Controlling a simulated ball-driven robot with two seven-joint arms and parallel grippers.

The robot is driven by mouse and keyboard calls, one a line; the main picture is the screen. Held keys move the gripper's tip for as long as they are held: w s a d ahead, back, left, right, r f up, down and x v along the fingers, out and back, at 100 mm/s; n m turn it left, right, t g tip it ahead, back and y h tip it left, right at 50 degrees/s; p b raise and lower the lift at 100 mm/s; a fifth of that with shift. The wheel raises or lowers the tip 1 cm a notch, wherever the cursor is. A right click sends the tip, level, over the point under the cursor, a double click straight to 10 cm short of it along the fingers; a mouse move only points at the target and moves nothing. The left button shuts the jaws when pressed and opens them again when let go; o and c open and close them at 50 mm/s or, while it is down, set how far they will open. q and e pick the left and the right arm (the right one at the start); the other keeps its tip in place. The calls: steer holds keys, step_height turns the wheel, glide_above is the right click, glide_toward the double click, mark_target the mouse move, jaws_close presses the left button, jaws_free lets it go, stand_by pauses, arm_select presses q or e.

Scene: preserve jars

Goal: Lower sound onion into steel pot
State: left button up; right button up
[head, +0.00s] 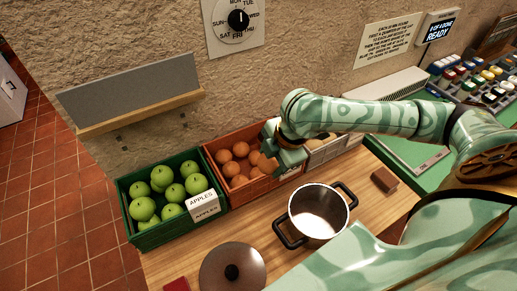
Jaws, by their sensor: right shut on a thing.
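The steel pot (318,214) stands upright on the wooden counter, with two dark handles and its top open. I see only its bright, bare inside. My right gripper (289,163) is above the right end of the orange crate, up and left of the pot. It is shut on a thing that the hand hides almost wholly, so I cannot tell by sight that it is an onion. Round orange-brown produce (239,166) fills the orange crate (221,188) beside and below the gripper. My left gripper is out of view.
A green crate of green apples (165,189) is at the left. A pale crate (331,151) is partly behind my right arm. A round lid with a dark knob (232,271) lies left of the pot. A brown block (384,180) is to its right. A grey-faced shelf (135,92) juts from the wall.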

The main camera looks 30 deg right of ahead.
steer(key=shift+s+d+r+p, duration=0.25)
steer(key=shift+s+r+p, duration=0.2)
steer(key=shift+s, duration=0.35)
steer(key=s+d+f, duration=0.4)
steer(key=s+f, duration=0.4)
steer(key=s, duration=0.3)
steer(key=shift+s+d+p, duration=0.2)
steer(key=shift+d+p, duration=0.2)
steer(key=shift+w+a+p, duration=0.15)
steer(key=shift+w+p, duration=0.15)
steer(key=shift+p, duration=0.25)
